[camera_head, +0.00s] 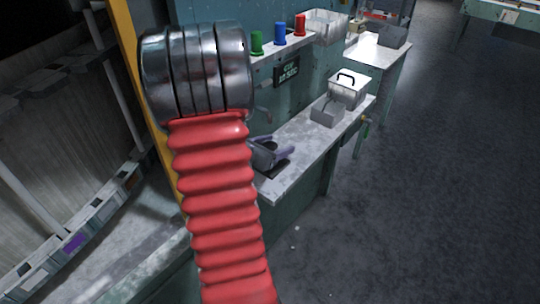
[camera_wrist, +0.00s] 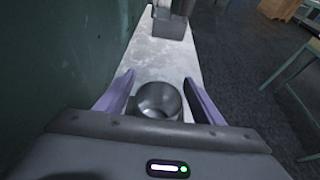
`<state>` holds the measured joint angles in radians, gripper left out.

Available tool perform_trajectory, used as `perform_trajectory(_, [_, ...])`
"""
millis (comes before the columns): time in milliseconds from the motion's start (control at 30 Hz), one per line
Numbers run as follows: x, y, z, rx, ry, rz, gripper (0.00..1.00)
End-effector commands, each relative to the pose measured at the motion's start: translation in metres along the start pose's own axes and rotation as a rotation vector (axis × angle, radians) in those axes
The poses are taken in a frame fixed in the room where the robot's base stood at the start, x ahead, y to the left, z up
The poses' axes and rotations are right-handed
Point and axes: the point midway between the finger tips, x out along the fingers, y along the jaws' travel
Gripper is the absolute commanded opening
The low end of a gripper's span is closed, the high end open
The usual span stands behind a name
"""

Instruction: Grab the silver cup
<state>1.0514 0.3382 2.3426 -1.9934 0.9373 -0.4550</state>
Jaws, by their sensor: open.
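A silver cup (camera_wrist: 158,101) stands upright on a pale, worn bench (camera_wrist: 165,58) in the wrist view. My gripper (camera_wrist: 159,88) is open, with one purple finger on each side of the cup. The near gripper body hides the cup's lower front. I cannot tell whether the fingers touch it. In the head view my gripper (camera_head: 272,153) is low over the near end of the bench, partly behind my red arm. The cup cannot be made out there.
A grey box (camera_head: 327,111) and a white box with a black handle (camera_head: 348,88) stand farther along the bench. Green (camera_head: 257,43), blue (camera_head: 280,33) and red (camera_head: 300,25) cylinders stand on a shelf above. A green wall (camera_wrist: 70,50) borders the bench's left; open floor lies right.

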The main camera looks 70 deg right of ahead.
Motion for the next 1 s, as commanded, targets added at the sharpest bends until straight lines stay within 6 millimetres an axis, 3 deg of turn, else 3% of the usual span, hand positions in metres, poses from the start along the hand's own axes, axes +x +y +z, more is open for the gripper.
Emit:
perform_trajectory(567, [0.0027, 0.0006, 0.0000, 0.000, 0.000, 0.001, 0.62])
perform_trajectory(1000, [0.0025, 0.0007, 0.0000, 0.000, 0.000, 0.002, 0.32])
